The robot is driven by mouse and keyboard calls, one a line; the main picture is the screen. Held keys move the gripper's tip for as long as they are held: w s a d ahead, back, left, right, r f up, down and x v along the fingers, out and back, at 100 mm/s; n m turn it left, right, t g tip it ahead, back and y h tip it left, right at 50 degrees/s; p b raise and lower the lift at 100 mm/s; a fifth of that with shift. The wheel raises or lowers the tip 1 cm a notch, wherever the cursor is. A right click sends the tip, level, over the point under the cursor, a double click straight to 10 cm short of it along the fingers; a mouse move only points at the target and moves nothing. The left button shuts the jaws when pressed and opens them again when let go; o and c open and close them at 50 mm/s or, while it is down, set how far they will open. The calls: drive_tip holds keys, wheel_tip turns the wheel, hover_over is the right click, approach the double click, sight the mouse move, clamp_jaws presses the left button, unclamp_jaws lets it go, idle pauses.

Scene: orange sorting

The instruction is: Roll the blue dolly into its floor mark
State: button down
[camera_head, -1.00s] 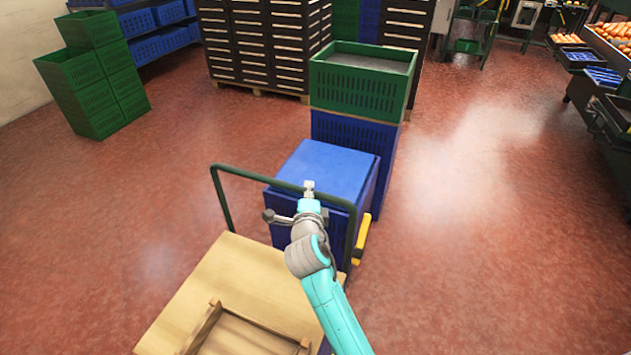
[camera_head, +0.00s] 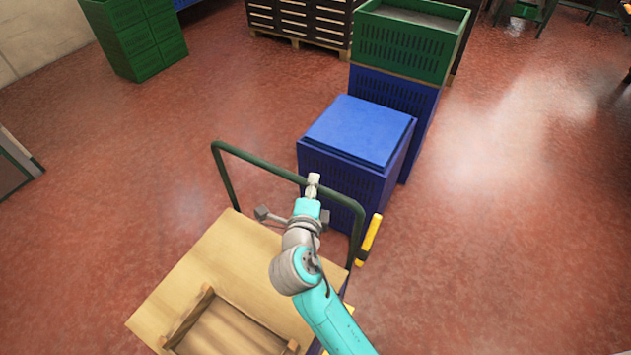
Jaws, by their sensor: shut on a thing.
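The dolly has a wooden deck (camera_head: 245,265) at the bottom of the head view, with a small strip of blue on its right side by my arm. A dark green handle bar (camera_head: 252,157) rises at its far end. My gripper (camera_head: 313,184) is shut on the top of this bar, right of its middle. The exact contact is small and partly hidden by the jaws. My teal arm covers the deck's right side. A shallow wooden box (camera_head: 235,332) lies on the deck, cut off by the lower edge. No floor mark shows.
A lidded blue crate (camera_head: 358,132) stands close beyond the bar, with a green crate (camera_head: 410,42) on a blue one behind. Green crates (camera_head: 140,40) stand far left. A yellow part (camera_head: 369,238) shows right of the bar. Red floor (camera_head: 120,170) is clear left and right.

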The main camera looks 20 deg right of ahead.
drive_tip(key=shift+s+a+f, duration=0.1)
drive_tip(key=shift+a, duration=0.05)
drive_tip(key=c, duration=1)
unclamp_jaws()
drive_tip(key=shift+a, duration=0.1)
drive_tip(key=shift+s, duration=0.1)
drive_tip(key=v, duration=1.2)
